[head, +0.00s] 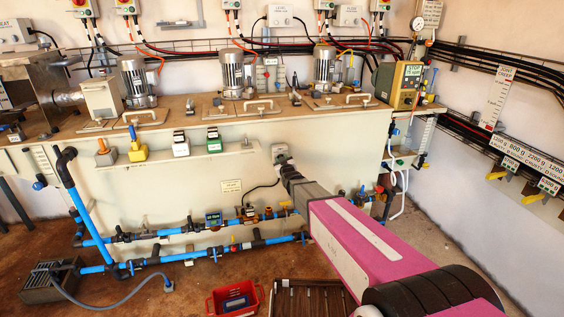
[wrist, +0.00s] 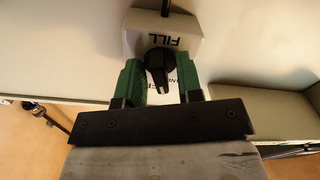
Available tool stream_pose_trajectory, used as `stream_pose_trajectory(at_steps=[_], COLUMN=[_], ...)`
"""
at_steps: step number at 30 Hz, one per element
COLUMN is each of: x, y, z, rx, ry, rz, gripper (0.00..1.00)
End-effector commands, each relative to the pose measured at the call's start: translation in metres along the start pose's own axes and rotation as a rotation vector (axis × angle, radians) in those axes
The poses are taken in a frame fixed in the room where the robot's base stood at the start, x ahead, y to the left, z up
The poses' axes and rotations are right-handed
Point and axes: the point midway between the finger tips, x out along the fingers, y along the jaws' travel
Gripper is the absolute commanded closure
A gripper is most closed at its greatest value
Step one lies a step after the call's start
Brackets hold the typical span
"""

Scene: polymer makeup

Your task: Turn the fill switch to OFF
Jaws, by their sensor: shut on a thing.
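The fill switch is a pale box (wrist: 135,35) marked FILL, upside down in the wrist view, with a black rotary knob (wrist: 158,62) on its face. My gripper (wrist: 160,76) has its green fingers on either side of the knob and is shut on it. Small lettering beside the knob is partly hidden, so I cannot read the switch position. In the head view, the switch box (head: 280,148) is on the pale tank wall, and my gripper (head: 286,168) reaches up to it from below right. The knob and fingertips are not clear there.
A shelf with white (head: 180,148) and green-fronted (head: 213,144) boxes is to the left. Blue pipes (head: 160,260) run low along the tank. A red crate (head: 235,299) stands on the floor.

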Motion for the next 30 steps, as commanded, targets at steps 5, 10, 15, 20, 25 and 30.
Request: stream_pose_trajectory(at_steps=[5, 10, 15, 20, 25, 30], x=[-0.0005, -0.0005, -0.0005, -0.0005, -0.0006, -0.0007], y=[-0.0004, -0.0005, -0.0006, -0.0007, -0.0007, -0.0007], z=[0.0007, 0.0007, 0.0008, 0.0009, 0.0009, 0.0009], rx=[0.132, 0.227, 0.287, 0.314, 0.322, 0.322], ry=[-0.002, -0.003, -0.003, -0.003, -0.003, -0.004], rz=[0.0, 0.0, 0.0, 0.0, 0.0, 0.0], gripper=[0.9, 0.9, 0.9, 0.9, 0.9, 0.9])
